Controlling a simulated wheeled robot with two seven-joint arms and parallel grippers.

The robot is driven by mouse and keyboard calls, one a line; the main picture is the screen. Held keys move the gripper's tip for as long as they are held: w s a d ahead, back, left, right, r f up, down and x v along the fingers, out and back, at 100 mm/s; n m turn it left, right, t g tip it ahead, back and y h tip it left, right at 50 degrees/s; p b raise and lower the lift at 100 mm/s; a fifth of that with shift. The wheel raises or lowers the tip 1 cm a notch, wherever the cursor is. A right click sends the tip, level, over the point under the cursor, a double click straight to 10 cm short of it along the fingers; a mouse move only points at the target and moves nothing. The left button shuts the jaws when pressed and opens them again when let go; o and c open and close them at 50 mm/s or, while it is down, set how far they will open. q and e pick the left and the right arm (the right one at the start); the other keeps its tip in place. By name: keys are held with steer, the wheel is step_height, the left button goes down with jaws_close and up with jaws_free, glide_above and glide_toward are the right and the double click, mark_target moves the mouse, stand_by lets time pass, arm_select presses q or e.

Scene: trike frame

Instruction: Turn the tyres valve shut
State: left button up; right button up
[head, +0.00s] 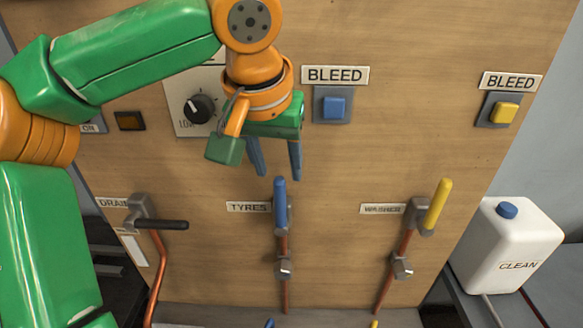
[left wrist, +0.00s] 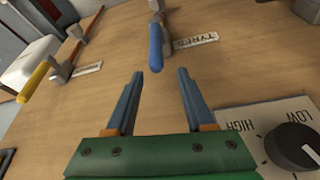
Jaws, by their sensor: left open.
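The tyres valve has a blue lever handle (head: 281,202) next to the TYRES label (head: 249,207) on the wooden panel. Its handle stands upright, in line with the copper pipe below it. My left gripper (head: 275,174) is open and empty just above the top of the blue handle, fingers pointing down. In the left wrist view the blue handle (left wrist: 156,48) lies ahead of the gap between the two open fingers (left wrist: 160,75), apart from both. My right gripper is in neither view.
A yellow-handled washer valve (head: 438,206) is to the right and a black-handled drain valve (head: 162,224) to the left. Above are a round dial (head: 200,108), a blue bleed button (head: 334,107) and a yellow one (head: 505,112). A white jug (head: 507,246) stands at the right.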

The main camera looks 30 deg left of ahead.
mark_target(278, 187)
arm_select(q)
steer(key=shift+s, duration=0.2)
steer(key=f, duration=0.3)
steer(key=shift+s+d+f, duration=0.2)
steer(key=shift+d+f, duration=0.15)
steer(key=shift+d, duration=0.05)
steer(key=shift+w+a+f+p, duration=0.2)
steer(key=shift+w+a+f, duration=0.05)
steer(key=shift+w+f, duration=0.35)
steer(key=shift+w+a+f+p, duration=0.15)
steer(key=shift+w+a+f, duration=0.1)
steer(key=shift+w+f, duration=0.25)
steer(key=shift+s+d, duration=0.1)
steer(key=shift+s, duration=0.2)
steer(key=c, duration=0.5)
steer(key=shift+d+r, duration=0.1)
jaws_close()
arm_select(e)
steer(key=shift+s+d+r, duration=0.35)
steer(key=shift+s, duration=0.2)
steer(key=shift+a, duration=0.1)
